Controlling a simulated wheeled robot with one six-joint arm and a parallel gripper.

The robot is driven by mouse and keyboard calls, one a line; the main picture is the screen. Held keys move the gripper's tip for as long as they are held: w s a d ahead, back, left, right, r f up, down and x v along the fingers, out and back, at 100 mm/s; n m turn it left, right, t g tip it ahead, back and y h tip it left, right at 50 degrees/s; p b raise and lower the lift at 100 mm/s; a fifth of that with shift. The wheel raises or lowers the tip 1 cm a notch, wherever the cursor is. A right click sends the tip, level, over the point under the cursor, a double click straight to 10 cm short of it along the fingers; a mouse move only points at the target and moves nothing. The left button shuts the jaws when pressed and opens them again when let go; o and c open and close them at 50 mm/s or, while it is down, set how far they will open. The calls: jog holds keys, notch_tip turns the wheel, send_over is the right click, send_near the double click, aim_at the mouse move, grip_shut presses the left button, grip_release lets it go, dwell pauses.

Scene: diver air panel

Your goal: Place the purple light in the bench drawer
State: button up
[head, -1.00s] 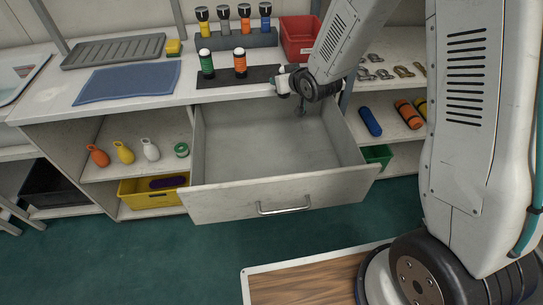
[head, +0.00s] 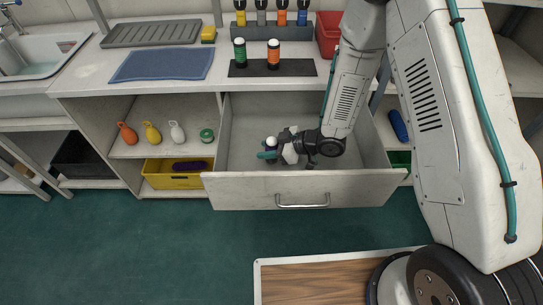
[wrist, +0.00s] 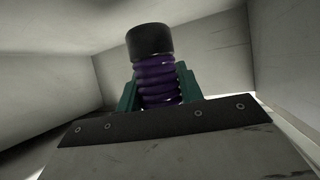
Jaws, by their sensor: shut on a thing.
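The purple light (wrist: 158,82) has a ribbed purple body and a black end in the wrist view. My gripper (wrist: 157,88) is shut on it, with a teal finger on each side of the body. In the head view my gripper (head: 271,151) is inside the open bench drawer (head: 305,190), toward its left side. The light is small and partly hidden there. The drawer is pulled well out and has grey walls and a bar handle. Its walls surround the light in the wrist view. I cannot tell whether the light touches the drawer floor.
A green light (head: 239,51) and an orange light (head: 273,54) stand on a dark mat on the bench. Several lights stand on a rack behind. A red bin (head: 328,35) is beside it. A yellow bin (head: 170,180) holding a dark purple thing sits on the lower left shelf.

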jog(key=shift+f, duration=2.25)
jog(key=shift+f, duration=0.15)
jog(key=o, duration=1.1)
jog(key=shift+d+r, duration=0.2)
jog(key=shift+r, duration=0.1)
jog(key=v, duration=1.1)
jog(key=shift+s+d+r, duration=0.1)
jog(key=shift+s+d, duration=0.05)
jog(key=shift+d, duration=0.15)
